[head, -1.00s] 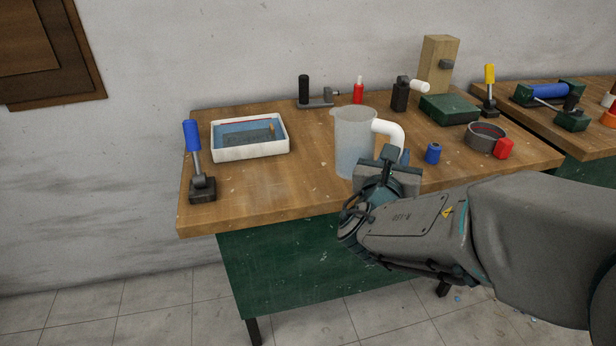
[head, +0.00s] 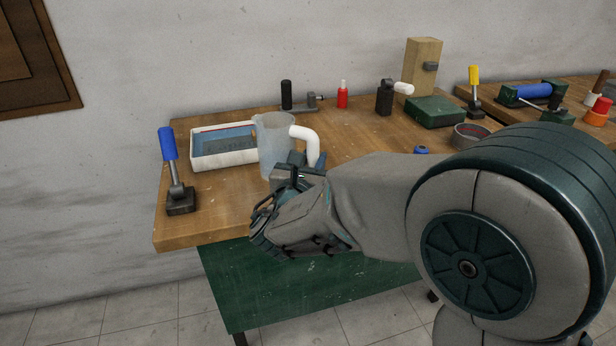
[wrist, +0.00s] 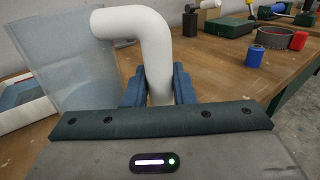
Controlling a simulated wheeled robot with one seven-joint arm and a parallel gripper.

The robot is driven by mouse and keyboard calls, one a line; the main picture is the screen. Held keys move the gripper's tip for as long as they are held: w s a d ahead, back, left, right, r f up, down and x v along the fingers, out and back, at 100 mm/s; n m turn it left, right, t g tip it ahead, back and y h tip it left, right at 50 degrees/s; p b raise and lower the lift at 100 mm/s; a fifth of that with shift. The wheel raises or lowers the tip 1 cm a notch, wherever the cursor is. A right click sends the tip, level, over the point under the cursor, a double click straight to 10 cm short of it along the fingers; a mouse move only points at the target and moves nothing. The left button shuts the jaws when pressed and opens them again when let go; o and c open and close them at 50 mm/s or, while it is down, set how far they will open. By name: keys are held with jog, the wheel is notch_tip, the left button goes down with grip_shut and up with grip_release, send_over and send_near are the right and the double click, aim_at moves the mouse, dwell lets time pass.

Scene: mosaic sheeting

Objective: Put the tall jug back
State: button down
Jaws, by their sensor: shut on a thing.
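The tall jug (head: 275,146) is a clear, greyish vessel with a thick white handle (head: 305,135). In the head view it stands out in front of the right end of a white tray. My gripper (head: 312,166) is shut on the jug's handle from the front right. In the wrist view the handle (wrist: 158,75) passes down between my two blue-grey fingers (wrist: 160,88), and the jug's wall (wrist: 65,60) is at the left. The jug looks upright.
A blue-handled lever (head: 175,175) stands at the table's left end. A black-handled clamp (head: 290,98), red bottle (head: 342,97) and green box (head: 434,111) stand behind. Bare wooden tabletop (head: 350,135) lies right of the jug.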

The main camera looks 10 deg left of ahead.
jog(key=shift+w+a+f, duration=0.15)
jog(key=shift+a+f, duration=0.15)
jog(key=shift+a, duration=0.05)
jog(key=shift+f, duration=1.9)
jog(key=shift+b, duration=0.3)
jog(key=shift+f, duration=0.2)
jog(key=c, duration=1.2)
grip_release()
jog(key=shift+r, duration=0.1)
